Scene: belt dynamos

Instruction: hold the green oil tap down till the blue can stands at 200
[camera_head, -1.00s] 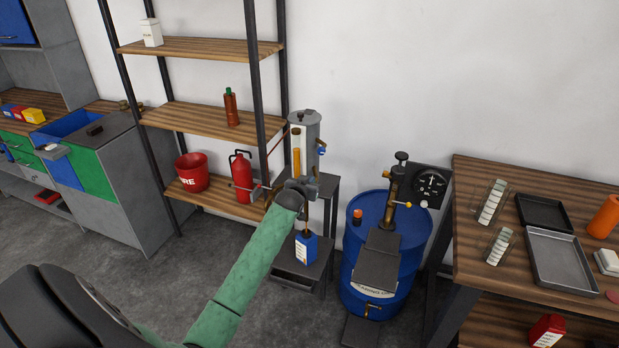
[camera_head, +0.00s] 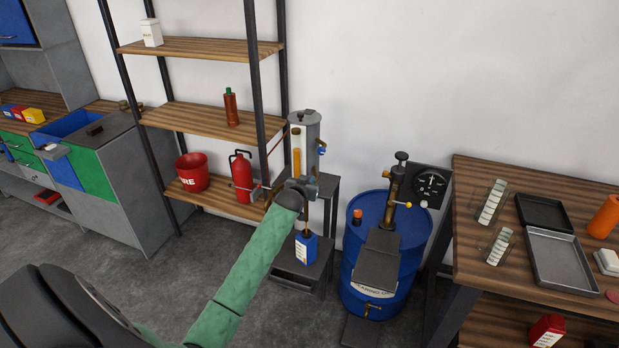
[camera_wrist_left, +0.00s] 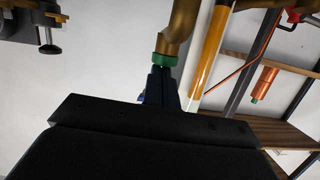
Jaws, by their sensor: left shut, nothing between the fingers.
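The green oil tap (camera_wrist_left: 165,59) shows in the left wrist view as a green collar on a brass pipe. In the head view it is hidden behind my left gripper. My left gripper (camera_head: 305,186) is shut with nothing between its fingers; its fingertips (camera_wrist_left: 163,82) are right at the tap and seem to touch it. The pipe belongs to a grey oil tank (camera_head: 308,130) with an amber sight glass (camera_head: 297,160). The blue can (camera_head: 306,248) stands upright below on a dark stand. Its fill level cannot be read. My right gripper is not in view.
A blue drum (camera_head: 359,280) with a pump and dial (camera_head: 432,184) stands to the right. A wooden table (camera_head: 480,250) with trays is further right. Shelves (camera_head: 205,119) with a red bucket (camera_head: 191,172) and red extinguisher (camera_head: 241,178) are to the left.

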